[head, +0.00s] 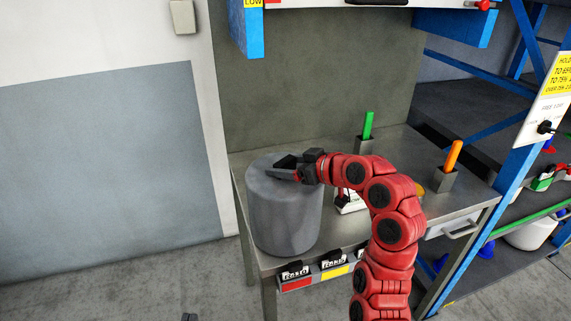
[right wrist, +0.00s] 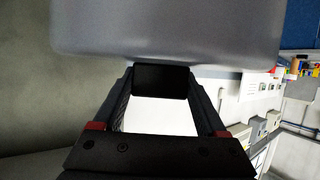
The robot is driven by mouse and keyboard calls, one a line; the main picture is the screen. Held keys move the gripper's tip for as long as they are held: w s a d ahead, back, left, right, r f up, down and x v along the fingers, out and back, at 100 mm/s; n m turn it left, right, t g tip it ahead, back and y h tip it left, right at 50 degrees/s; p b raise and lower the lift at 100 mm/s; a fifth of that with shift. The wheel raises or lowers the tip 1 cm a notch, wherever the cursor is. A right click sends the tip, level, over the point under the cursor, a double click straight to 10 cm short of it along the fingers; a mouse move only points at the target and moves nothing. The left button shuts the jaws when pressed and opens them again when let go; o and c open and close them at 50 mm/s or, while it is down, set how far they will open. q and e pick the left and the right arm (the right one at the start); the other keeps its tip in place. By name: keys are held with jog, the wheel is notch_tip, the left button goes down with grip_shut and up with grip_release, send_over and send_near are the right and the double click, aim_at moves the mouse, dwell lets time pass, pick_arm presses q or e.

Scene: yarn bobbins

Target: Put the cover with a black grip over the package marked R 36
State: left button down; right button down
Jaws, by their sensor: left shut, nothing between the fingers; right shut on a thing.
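The grey cylindrical cover (head: 284,215) is upright at the left end of the metal table. It also shows in the right wrist view (right wrist: 170,35). My right gripper (head: 288,172) is at the cover's top, shut on its black grip (right wrist: 160,80), which sits between the fingertips. I cannot tell whether the cover's lower rim rests on the table or hangs just above it. No package marked R 36 is readable; whatever is under the cover is hidden. Only a small dark tip of my left gripper (head: 189,317) shows at the bottom edge, shut and empty, away from the table.
The metal table (head: 405,150) holds a green-topped holder (head: 366,130), an orange-topped holder (head: 452,160) and a white labelled item (head: 349,203), partly behind my right arm. Label bins (head: 295,272) line the front edge. A blue rack (head: 500,205) stands at right.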

jog(key=shift+f+b, duration=0.3)
jog(key=shift+b, duration=0.05)
dwell(0.3)
grip_release()
jog(key=shift+s+d+r, duration=0.15)
jog(key=shift+d, duration=0.1)
jog(key=b+v, duration=0.1)
jog(key=v, duration=0.3)
jog(key=shift+d, duration=0.15)
jog(key=v, duration=1.2)
jog(key=shift+s+r, duration=0.15)
jog(key=shift+s, duration=0.15)
